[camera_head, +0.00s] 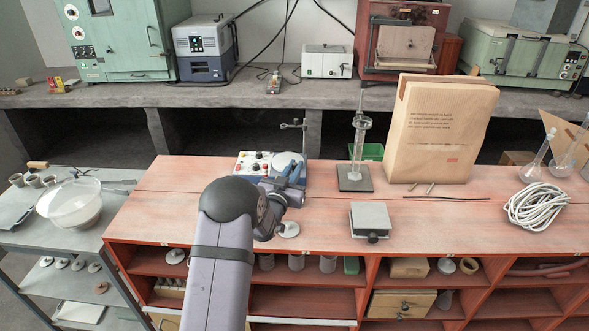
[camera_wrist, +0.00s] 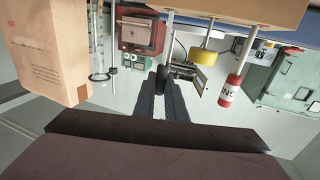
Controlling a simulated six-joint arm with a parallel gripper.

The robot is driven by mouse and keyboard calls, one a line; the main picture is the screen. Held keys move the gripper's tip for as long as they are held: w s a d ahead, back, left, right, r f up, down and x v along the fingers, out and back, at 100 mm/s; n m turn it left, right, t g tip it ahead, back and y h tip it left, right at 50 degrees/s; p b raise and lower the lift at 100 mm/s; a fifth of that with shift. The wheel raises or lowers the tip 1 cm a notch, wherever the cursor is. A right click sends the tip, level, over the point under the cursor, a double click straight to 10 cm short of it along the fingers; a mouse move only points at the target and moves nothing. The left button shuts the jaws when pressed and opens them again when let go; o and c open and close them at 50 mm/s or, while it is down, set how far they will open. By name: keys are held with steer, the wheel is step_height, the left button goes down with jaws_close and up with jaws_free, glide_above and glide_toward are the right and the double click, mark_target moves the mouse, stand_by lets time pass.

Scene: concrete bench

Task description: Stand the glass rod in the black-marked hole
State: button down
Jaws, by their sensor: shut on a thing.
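My gripper (camera_wrist: 168,75) is in the middle of the wrist view, with its dark fingers close together and shut on a thin thing that I take to be the glass rod. The rod itself cannot be made out clearly. In the head view my gripper (camera_head: 292,188) is over the left part of the red bench, beside the control box. Near the fingertips in the wrist view is a black piece (camera_wrist: 178,72) at the end of a pale post. A yellow piece (camera_wrist: 203,56) and a red piece (camera_wrist: 230,93) are on similar posts to its right. No black-marked hole can be made out.
Clear bench lies right of the grey block.

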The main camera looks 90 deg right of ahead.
steer(key=c, duration=1.3)
jaws_free()
steer(key=shift+c, duration=0.2)
steer(key=shift+r, duration=0.2)
steer(key=shift+r+p, duration=1.7)
steer(key=shift+r, duration=1.65)
